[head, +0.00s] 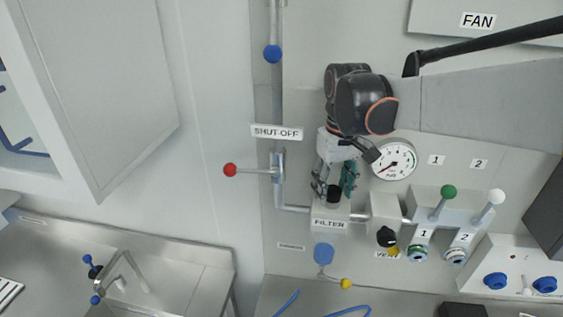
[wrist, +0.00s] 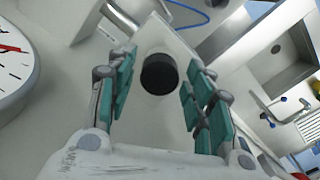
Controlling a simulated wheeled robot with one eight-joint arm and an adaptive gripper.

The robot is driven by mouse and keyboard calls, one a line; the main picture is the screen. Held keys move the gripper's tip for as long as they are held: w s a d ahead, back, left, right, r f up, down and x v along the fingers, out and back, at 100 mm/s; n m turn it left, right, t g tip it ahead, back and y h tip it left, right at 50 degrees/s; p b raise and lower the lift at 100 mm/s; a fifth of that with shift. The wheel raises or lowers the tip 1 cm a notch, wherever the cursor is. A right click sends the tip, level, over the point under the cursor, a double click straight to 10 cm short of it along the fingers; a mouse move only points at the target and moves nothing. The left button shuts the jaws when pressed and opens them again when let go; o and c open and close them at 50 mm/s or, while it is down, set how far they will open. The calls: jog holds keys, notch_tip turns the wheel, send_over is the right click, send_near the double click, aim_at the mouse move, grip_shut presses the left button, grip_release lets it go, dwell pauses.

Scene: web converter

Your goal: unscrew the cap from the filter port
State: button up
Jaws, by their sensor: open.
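The cap is a black round knob (wrist: 159,74) in the wrist view, between the two teal-padded fingers of my gripper (wrist: 160,92). A gap shows on each side of it, so the fingers do not touch it. In the head view the black cap (head: 333,194) sits on top of the pale filter block (head: 322,214), just above the FILTER label. My gripper (head: 338,185) is open and points down at it there. The fingers partly hide the cap in the head view.
A pressure gauge (head: 394,161) is close to the right of my gripper. A red-knobbed shut-off lever (head: 230,170) sticks out at left. A black vent knob (head: 387,236) and green and white levers (head: 449,190) stand to the right. A steel sink counter (head: 180,275) lies at lower left.

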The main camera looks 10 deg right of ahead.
jog(key=shift+m, duration=1)
jog(key=m, duration=0.4)
grip_shut()
jog(key=shift+n, duration=2)
jog(key=n, duration=0.4)
